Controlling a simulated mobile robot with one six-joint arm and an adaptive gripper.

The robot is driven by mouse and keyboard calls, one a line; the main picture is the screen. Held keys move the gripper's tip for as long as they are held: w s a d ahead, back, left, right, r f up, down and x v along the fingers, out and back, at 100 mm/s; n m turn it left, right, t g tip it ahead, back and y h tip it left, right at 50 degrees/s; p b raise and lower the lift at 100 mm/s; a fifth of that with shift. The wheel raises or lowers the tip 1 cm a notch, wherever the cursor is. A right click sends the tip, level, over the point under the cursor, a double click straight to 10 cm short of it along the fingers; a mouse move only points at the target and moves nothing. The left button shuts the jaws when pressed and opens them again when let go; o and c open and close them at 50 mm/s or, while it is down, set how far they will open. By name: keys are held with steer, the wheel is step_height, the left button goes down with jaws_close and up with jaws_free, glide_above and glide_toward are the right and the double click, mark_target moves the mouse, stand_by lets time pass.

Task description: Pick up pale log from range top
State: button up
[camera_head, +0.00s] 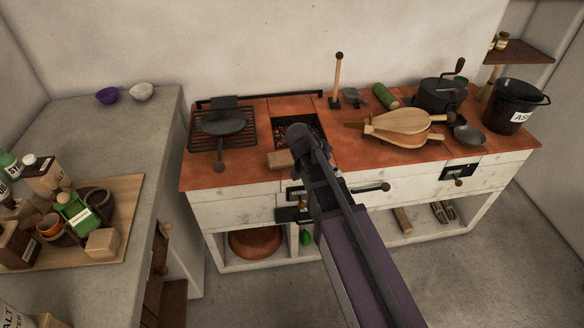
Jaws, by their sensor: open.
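A pale log (280,159), short and block-like, lies near the front edge of the orange-red range top (231,174), just in front of the dark fire opening. My gripper (302,141) is dark and reaches over the range from the front. In the picture it is just right of and above the pale log, and does not visibly hold it. The gripper is open. Its fingers are hard to make out, and my arm hides part of the range front.
A pan (222,122) sits on a grate at left. Bellows (401,122), a grinder-like pot (438,96), a green roll (385,96) and a black bucket (514,106) crowd the right. A wooden board (127,200) with several items lies on the left counter. Floor shows at right.

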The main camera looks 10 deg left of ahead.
mark_target(290, 157)
steer(key=w+a+f+m+t+b, duration=0.1)
steer(key=a+m+b, duration=0.1)
steer(key=a, duration=0.3)
steer(key=w+a+f+m+t+h+b, duration=0.1)
steer(key=w+a+m+t+b, duration=0.1)
steer(key=a, duration=0.4)
steer(key=w+a+f+m+t+b, duration=0.1)
steer(key=w+a+m+b, duration=0.1)
steer(key=a, duration=0.3)
steer(key=shift+a+f+t+h+b, duration=0.25)
steer(key=shift+t+h+b, duration=0.15)
steer(key=shift+b, duration=0.5)
steer(key=shift+a, duration=0.25)
steer(key=shift+r, duration=0.1)
steer(key=shift+b+x, duration=0.6)
steer(key=shift+x, duration=0.65)
